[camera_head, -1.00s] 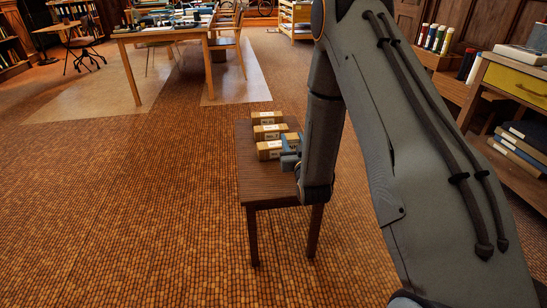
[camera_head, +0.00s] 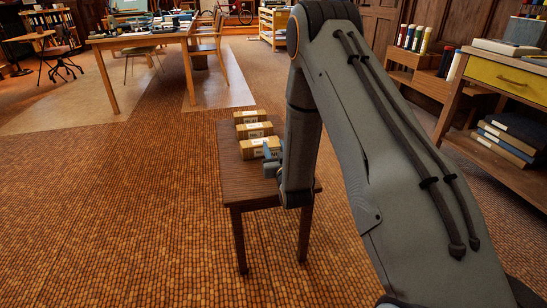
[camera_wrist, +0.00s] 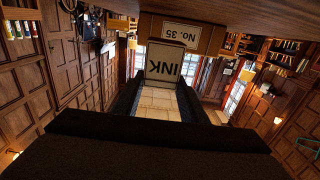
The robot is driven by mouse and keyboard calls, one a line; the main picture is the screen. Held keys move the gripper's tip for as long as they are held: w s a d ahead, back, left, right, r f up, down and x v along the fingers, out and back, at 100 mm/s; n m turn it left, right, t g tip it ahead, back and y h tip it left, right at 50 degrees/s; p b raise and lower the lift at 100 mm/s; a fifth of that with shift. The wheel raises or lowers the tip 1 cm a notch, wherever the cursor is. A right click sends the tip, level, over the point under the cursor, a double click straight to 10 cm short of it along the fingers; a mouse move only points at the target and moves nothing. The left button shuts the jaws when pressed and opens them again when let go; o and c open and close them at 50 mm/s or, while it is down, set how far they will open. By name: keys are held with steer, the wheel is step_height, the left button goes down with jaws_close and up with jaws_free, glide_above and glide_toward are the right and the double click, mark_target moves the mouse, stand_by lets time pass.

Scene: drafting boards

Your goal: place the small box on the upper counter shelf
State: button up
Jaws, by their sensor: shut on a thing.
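Several small brown cartons with white labels sit on a small dark wooden table (camera_head: 240,188). My gripper (camera_head: 271,163) is at the nearest carton (camera_head: 252,149), on its right side in the head view, and partly hidden by my arm. In the wrist view, my gripper (camera_wrist: 160,103) has its dark fingers on both sides of a box with a white INK label (camera_wrist: 166,63), which appears upside down. Whether this box still touches the table is unclear. The middle carton (camera_head: 254,130) and far carton (camera_head: 248,116) stand behind it. I cannot tell which surface is the upper counter shelf.
At right are a stepped wooden shelf (camera_head: 396,82) with bottles (camera_head: 414,40) and a desk with a yellow drawer (camera_head: 507,78) and stacked books (camera_head: 506,142). A large table (camera_head: 143,38) stands at back left. The tiled floor left of the small table is clear.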

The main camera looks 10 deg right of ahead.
mark_target(275, 156)
steer(key=shift+f+b, duration=0.4)
steer(key=shift+f, duration=1.3)
steer(key=shift+f, duration=0.1)
steer(key=o, duration=1.2)
